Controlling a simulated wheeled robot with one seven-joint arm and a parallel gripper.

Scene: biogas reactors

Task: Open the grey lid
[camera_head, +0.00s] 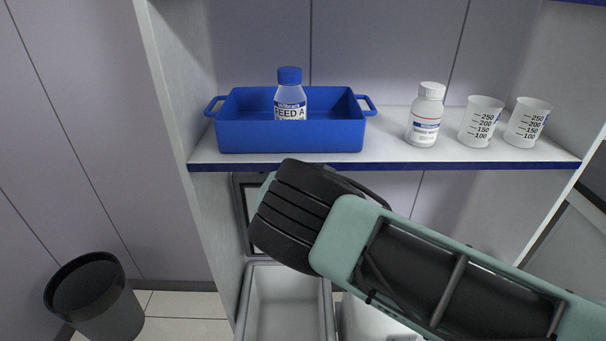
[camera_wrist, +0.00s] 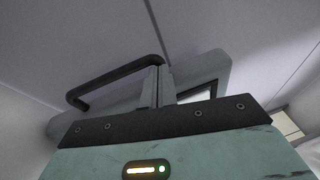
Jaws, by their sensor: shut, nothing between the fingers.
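In the head view a grey box (camera_head: 285,303) stands below the shelf with its top open and its pale inside showing. The grey lid (camera_head: 240,207) stands raised at its back, its dark-edged frame partly hidden behind my arm. In the wrist view the grey lid (camera_wrist: 210,72) appears beyond my gripper, with a black bar handle (camera_wrist: 112,80) at left. My gripper (camera_wrist: 159,84) is shut and empty, its fingers together in front of the lid. I cannot tell whether they touch it. In the head view my wrist hides the fingers.
A shelf (camera_head: 390,160) above holds a blue tray (camera_head: 290,137) with a FEED A bottle (camera_head: 290,93), a white bottle (camera_head: 426,115) and two measuring cups (camera_head: 482,122). A black bin (camera_head: 95,298) stands on the floor at left. The side panel is close to the box.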

